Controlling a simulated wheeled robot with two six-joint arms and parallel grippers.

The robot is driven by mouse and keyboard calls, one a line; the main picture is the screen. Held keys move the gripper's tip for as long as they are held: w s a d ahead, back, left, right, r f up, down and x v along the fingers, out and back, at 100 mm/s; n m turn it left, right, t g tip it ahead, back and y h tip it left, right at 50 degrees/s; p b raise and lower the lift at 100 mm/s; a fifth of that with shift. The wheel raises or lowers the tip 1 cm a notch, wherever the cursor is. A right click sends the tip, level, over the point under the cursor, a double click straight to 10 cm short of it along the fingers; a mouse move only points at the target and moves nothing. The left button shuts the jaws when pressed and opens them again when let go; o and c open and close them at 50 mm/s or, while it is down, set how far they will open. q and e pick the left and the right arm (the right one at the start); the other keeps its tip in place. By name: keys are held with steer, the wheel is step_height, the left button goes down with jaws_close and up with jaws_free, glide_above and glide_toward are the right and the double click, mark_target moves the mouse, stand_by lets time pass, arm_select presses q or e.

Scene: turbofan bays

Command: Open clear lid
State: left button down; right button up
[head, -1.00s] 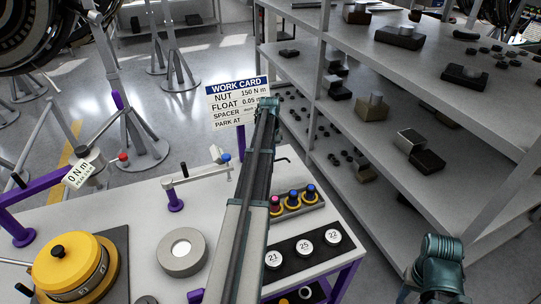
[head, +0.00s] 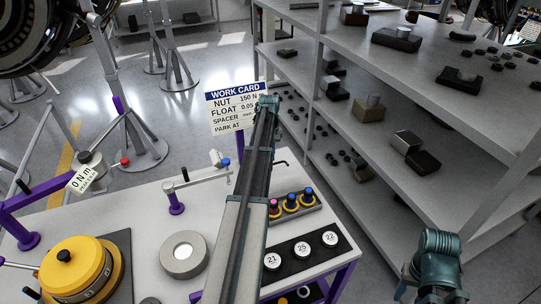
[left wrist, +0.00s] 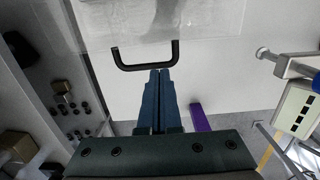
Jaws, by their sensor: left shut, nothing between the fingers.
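The clear lid (left wrist: 150,22) fills the top of the left wrist view as a see-through sheet. Its black U-shaped handle (left wrist: 145,62) hangs at its edge. My left gripper (left wrist: 160,72) is shut and empty, its fingertips right by the handle's bar; I cannot tell whether they touch. In the head view my left forearm hides the gripper and most of the lid area. A thin black hooked piece (head: 283,163), probably the handle, shows just right of that forearm.
The white bench (head: 146,223) carries a yellow dial unit (head: 75,265), a grey ring (head: 184,255), coloured plugs (head: 291,203) and a black tray of numbered discs (head: 301,247). A work card (head: 232,107) stands behind. Grey shelves (head: 440,110) rise on the right.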

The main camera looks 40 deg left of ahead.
step_height(320, 180, up, 8)
steer(key=p, duration=0.6)
steer(key=shift+a+f, duration=0.25)
